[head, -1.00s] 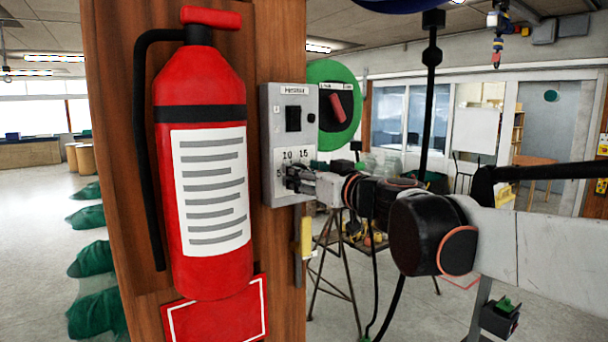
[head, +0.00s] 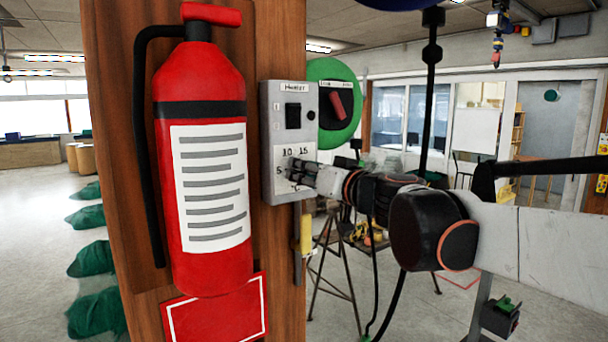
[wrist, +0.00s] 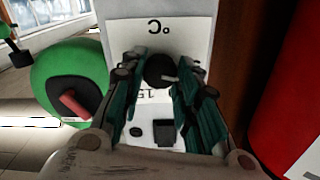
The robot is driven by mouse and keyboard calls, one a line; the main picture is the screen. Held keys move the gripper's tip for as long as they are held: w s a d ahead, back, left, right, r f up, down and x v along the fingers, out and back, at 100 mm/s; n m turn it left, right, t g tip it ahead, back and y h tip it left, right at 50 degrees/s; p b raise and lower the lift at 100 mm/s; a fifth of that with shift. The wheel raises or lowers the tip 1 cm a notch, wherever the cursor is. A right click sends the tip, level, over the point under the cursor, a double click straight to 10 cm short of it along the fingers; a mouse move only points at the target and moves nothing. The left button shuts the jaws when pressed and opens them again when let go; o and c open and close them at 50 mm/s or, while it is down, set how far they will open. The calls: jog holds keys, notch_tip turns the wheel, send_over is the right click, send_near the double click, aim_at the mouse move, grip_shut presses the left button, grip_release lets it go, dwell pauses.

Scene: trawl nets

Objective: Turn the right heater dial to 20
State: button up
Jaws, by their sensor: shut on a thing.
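A grey heater control box (head: 268,145) is mounted on the wooden post. Its white scale shows 5, 10 and 15 in the head view; the rest of the scale is hidden by my gripper. My gripper (head: 292,170) reaches it from the right, with its fingers at the scale. In the wrist view, which is upside down, the round black dial (wrist: 159,70) sits between the two fingers of my gripper (wrist: 160,84), and they are shut on it. A light pointer mark shows on the dial, but I cannot read its setting. The °C mark (wrist: 158,27) is visible.
A red fire extinguisher (head: 203,190) hangs on the post (head: 121,130), left of the box. A green disc (head: 345,72) with a red handle (head: 337,104) is behind the box's right side. A yellow-handled tool (head: 306,236) hangs below. A black switch (head: 293,116) is above the scale.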

jog(key=shift+m+b, duration=1.65)
jog(key=shift+m, duration=14.75)
jog(key=o, duration=1.1)
